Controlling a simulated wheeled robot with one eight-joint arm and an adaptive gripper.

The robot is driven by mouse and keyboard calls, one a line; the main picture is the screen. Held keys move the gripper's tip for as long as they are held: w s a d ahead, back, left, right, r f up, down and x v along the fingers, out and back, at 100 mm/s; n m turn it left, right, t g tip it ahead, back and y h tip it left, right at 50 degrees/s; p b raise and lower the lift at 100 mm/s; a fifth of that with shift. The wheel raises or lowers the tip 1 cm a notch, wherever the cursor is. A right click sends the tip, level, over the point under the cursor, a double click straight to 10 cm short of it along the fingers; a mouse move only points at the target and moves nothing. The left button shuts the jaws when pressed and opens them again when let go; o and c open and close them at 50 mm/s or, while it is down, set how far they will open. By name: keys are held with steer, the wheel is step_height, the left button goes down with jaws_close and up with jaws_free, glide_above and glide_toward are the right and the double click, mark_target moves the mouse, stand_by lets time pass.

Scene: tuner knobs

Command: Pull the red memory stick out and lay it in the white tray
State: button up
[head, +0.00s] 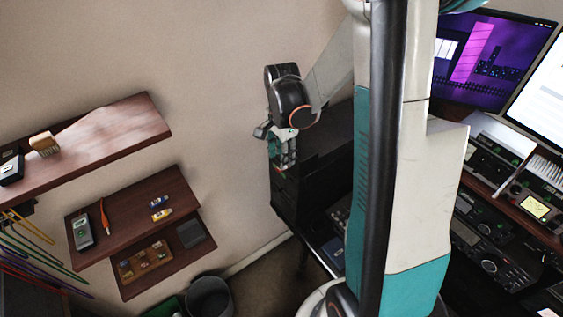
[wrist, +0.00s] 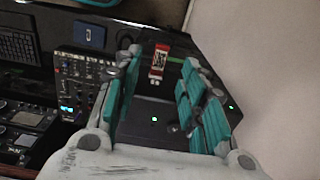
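The red memory stick (wrist: 159,60) shows in the wrist view, a red piece with a pale marked label, at the dark box (wrist: 150,110) with green lights. My gripper (wrist: 163,58) is open; its teal-padded fingers stand on either side of the stick, with visible gaps to it. I cannot tell how deep the stick lies between them. In the head view my gripper (head: 284,158) hangs over the dark cabinet at the wall, and the stick is not discernible there. I cannot make out a white tray in either view.
Radio gear with knobs (head: 485,245) and monitors (head: 490,55) fill the right side. Wall shelves (head: 90,140) with small items are at the left, and a bin (head: 209,297) stands below. A control panel (wrist: 80,80) lies left of my fingers; the wall (wrist: 270,70) is close on the right.

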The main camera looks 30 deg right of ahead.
steer(key=shift+f, duration=1.9)
jaws_close()
